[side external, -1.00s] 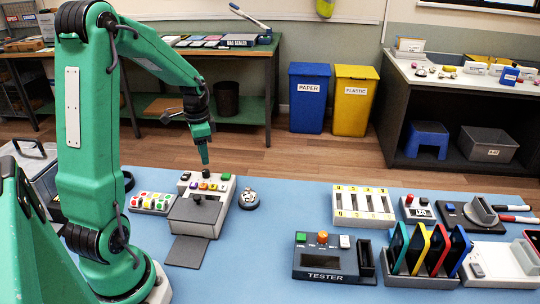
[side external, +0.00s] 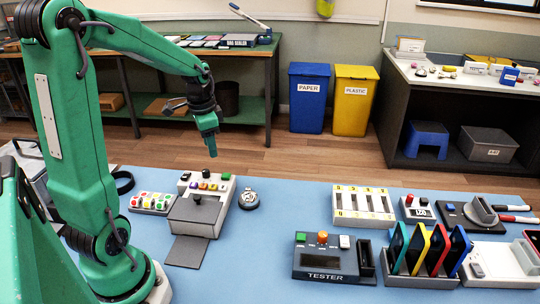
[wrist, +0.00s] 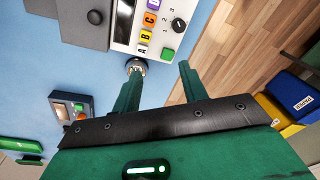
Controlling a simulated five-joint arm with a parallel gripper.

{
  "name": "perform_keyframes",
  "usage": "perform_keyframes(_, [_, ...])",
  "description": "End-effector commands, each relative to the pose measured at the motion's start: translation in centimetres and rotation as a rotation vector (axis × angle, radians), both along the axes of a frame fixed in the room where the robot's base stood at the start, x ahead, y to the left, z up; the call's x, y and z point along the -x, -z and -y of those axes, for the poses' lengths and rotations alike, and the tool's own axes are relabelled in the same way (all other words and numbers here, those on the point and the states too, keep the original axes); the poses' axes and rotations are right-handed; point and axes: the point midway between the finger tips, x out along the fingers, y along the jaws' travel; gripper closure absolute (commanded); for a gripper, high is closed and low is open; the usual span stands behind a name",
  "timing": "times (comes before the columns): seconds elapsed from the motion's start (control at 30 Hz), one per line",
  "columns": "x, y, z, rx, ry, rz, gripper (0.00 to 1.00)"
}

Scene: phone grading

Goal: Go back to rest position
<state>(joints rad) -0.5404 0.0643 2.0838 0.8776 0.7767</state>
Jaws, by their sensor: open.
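My green gripper (side external: 211,154) is raised over the far edge of the blue table and hangs downward, apart from everything on the table. In the wrist view its two fingers (wrist: 158,76) stand apart with nothing between them. Below it is the grading machine (side external: 203,212), a light box with a row of coloured buttons, a dark knob and a grey ramp. The lettered buttons and a green button also show in the wrist view, past the fingertips.
A panel of coloured buttons (side external: 152,203) lies left of the machine, and a round metal piece (side external: 249,199) right of it. The tester (side external: 333,261) and a rack of coloured phones (side external: 429,251) stand at the right. Bare blue table lies between the machine and tester.

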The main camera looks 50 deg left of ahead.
Motion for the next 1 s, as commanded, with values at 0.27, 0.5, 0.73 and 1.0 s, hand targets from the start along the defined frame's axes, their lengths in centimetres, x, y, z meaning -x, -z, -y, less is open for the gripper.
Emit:
perform_keyframes(0.27, [1.1,-4.0,6.4,-0.016,-0.053,0.106,0.57])
perform_keyframes(0.5, [3.2,-6.3,11.2,-0.002,-0.101,0.2,0.57])
perform_keyframes(0.73, [5.8,-7.7,15.2,0.038,-0.148,0.29,0.57])
perform_keyframes(1.0, [8.7,-8.3,18.4,0.1,-0.193,0.373,0.57])
